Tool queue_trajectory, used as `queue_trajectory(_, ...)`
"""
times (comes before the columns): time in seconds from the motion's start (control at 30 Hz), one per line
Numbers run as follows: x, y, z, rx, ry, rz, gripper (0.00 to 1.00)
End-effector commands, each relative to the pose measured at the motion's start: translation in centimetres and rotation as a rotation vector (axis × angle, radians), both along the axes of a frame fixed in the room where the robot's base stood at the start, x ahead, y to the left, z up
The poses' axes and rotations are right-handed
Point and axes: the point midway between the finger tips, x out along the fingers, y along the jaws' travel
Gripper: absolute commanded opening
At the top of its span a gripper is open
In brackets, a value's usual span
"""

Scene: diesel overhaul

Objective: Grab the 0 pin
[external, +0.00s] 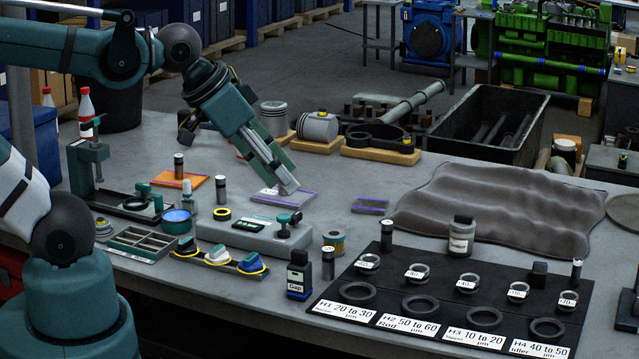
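My gripper (287,188) points down and right, with its fingertips over a pale pad with a purple stripe (268,197). I cannot tell whether the tips touch the pad, or whether a pin is between or behind the fingers. Several dark pins with light bands stand upright: one on an orange pad (179,167), one on the table left of the gripper (220,190), one by the Gap bottle (328,263), one at the black board's back left (387,236) and one at its right (577,271). No pin marking is readable, so I cannot tell which is the 0 pin.
A gauge block fixture (250,240) lies in front of the gripper. The black board (440,290) holds labelled rings, with a grey bottle (461,236) at its back edge. A grey cloth (530,205) and dark bin (488,128) are at right.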

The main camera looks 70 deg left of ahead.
Motion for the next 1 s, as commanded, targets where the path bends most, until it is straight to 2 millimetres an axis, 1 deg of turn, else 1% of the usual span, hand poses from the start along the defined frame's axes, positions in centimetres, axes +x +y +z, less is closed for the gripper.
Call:
queue_trajectory(0.27, 0.2, 0.3, 0.1, -0.001, 0.003, 0.009, 0.34)
queue_trajectory(0.47, 1.3, 1.5, 0.5, -0.011, 0.019, 0.050, 0.34)
queue_trajectory(0.67, 3.3, 3.9, 1.2, -0.030, 0.050, 0.130, 0.34)
queue_trajectory(1.0, 7.0, 9.3, 1.7, -0.071, 0.110, 0.286, 0.34)
